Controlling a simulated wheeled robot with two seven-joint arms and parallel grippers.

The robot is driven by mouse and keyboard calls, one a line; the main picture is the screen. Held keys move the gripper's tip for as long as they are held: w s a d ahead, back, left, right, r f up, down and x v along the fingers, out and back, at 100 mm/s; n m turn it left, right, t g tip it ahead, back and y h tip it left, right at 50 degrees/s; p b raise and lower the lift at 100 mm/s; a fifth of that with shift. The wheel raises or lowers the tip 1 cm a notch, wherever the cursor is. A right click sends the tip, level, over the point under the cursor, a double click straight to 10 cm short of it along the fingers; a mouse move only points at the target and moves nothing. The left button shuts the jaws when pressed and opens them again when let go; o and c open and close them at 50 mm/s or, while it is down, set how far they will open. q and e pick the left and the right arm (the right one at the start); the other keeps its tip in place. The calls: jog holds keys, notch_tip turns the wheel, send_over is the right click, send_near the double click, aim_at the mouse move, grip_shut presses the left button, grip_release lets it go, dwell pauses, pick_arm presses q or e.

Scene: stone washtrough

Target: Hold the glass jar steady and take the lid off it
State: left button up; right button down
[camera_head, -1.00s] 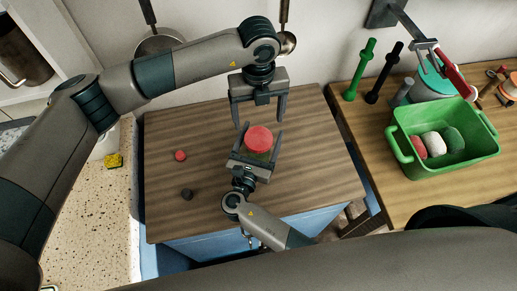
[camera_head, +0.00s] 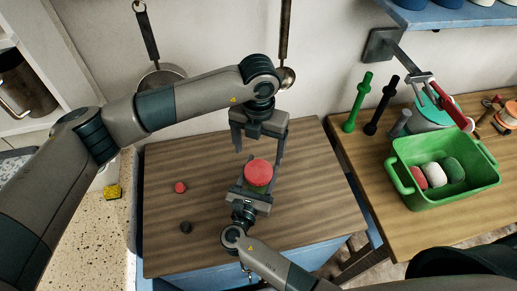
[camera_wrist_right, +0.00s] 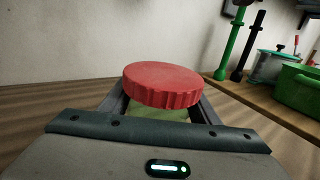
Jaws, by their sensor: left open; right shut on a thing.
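The glass jar (camera_wrist_right: 160,114) is greenish and upright, with a red ribbed lid (camera_head: 259,172) on its top. The lid also shows large in the right wrist view (camera_wrist_right: 162,84). My right gripper (camera_head: 257,187) is shut on the jar below the lid, one finger on each side. The fingers hide most of the jar's body. My left gripper (camera_head: 258,153) is open and empty, pointing down, just above and behind the lid in the head view. I cannot tell its exact gap to the lid.
The jar is over a brown wooden top (camera_head: 190,225). A green bin (camera_head: 445,190) with several rounded items stands on the right-hand table. A pan (camera_head: 160,78) and a ladle (camera_head: 286,77) hang behind.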

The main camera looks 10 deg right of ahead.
aim_at(258, 170)
pick_arm(q)
jog(key=n, duration=3.3)
jog(key=shift+n, duration=0.3)
jog(key=shift+f, duration=0.1)
jog(key=shift+f, duration=3.95)
jog(key=shift+c, duration=0.6)
